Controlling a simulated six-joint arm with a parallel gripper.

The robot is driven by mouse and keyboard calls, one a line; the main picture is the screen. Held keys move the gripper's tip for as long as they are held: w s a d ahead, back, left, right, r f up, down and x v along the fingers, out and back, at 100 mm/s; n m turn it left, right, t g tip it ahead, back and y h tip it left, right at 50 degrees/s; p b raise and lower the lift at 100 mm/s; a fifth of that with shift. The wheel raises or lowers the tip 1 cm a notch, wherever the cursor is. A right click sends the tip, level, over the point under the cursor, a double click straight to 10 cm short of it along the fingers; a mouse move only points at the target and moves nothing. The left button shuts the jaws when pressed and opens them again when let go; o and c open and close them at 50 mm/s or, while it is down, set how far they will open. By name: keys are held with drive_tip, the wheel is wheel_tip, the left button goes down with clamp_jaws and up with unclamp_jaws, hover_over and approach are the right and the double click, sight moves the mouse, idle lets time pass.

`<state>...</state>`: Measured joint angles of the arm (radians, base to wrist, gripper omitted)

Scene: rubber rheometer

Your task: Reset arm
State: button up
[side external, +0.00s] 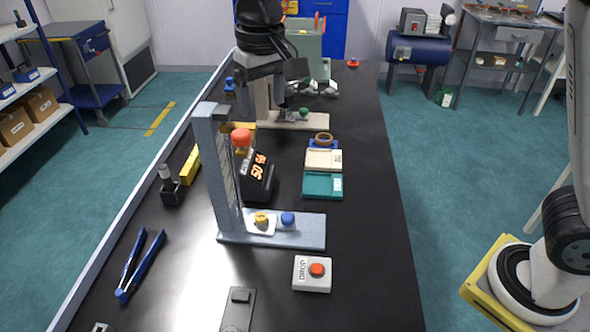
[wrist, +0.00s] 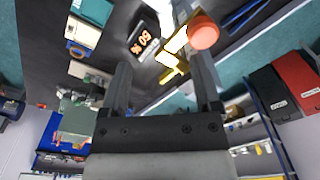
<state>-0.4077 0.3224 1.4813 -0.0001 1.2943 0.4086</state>
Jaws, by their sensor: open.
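My gripper (wrist: 162,78) shows in the wrist view with its two dark fingers well apart and nothing held between them. Past the fingertips are the black bench, a display reading 50 % (wrist: 142,40), yellow parts (wrist: 174,56) and an orange knob (wrist: 204,31) beside the right finger. In the side external view the orange knob (side external: 241,137) sits at the grey upright stand (side external: 219,175), next to the display (side external: 257,178). A dark and grey form stands at the bench's far end there.
The bench (side external: 375,220) holds a DROP button box (side external: 304,274), blue tongs (side external: 143,265), a teal tray (side external: 318,187), a cream tray (side external: 319,161) and a beige-based stand (side external: 318,121). A green machine (side external: 309,43) stands at the far end. The bench's right side is clear.

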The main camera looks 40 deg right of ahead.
drive_tip(key=s+d+f+t, duration=0.2)
drive_tip(key=s+d+f, duration=1.3)
drive_tip(key=d+f, duration=0.4)
drive_tip(key=shift+s, duration=0.3)
